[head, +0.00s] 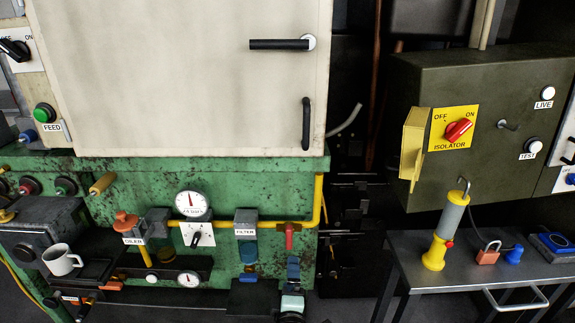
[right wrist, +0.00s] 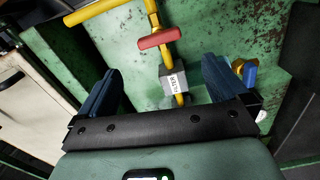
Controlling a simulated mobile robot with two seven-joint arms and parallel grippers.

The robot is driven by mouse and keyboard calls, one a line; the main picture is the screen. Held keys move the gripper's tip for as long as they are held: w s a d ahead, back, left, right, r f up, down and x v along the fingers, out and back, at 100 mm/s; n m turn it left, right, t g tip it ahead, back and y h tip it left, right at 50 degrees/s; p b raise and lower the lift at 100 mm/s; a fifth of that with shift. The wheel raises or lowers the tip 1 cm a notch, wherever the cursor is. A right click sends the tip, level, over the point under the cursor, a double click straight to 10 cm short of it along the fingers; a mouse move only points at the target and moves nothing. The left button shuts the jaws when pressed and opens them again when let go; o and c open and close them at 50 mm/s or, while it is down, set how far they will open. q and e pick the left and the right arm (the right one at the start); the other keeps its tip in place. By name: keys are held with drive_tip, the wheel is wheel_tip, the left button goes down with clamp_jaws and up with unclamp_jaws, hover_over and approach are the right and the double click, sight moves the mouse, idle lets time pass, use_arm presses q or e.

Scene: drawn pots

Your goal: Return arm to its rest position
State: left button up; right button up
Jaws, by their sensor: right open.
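My right gripper (head: 271,272) is low in the middle of the head view, in front of the green machine (head: 350,168). Its two blue fingers are spread apart with nothing between them. In the right wrist view the same gripper (right wrist: 162,72) is open. A grey labelled block (right wrist: 176,80) on a yellow pipe shows beyond the gap, with a red lever (right wrist: 160,38) above it. The red lever also shows in the head view (head: 290,236). I cannot tell how far the fingers are from the block. My left gripper is not in view.
A filter (head: 246,222) and gauge (head: 192,203) sit near the gripper. A white mug (head: 61,260) stands at lower left. At right, a metal table (head: 420,268) holds a yellow-grey cylinder (head: 449,228) and a padlock (head: 488,254), below an isolator box (head: 480,85).

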drive_tip(key=s+d+f+m+g+h+p, duration=0.25)
drive_tip(key=d+f+m+g+h, duration=0.2)
drive_tip(key=d+f, duration=1)
drive_tip(key=s+d+f+m+g, duration=0.4)
drive_tip(key=s+d+f+g, duration=0.3)
drive_tip(key=s+f, duration=0.5)
drive_tip(key=s+d+f+m+g+y+p, duration=0.1)
drive_tip(key=s+f+m+g+p, duration=0.2)
drive_tip(key=s, duration=0.5)
drive_tip(key=s+f+m+g+y, duration=0.1)
drive_tip(key=s+f+m+g, duration=0.15)
drive_tip(key=s+f, duration=0.4)
drive_tip(key=s+a+r+m+g+y+p, duration=0.2)
drive_tip(key=s+a+r+m+y, duration=0.4)
drive_tip(key=s+a, duration=0.3)
drive_tip(key=shift+s+a+r+m+p, duration=0.35)
drive_tip(key=shift+a+r+p, duration=0.25)
drive_tip(key=shift+a, duration=0.45)
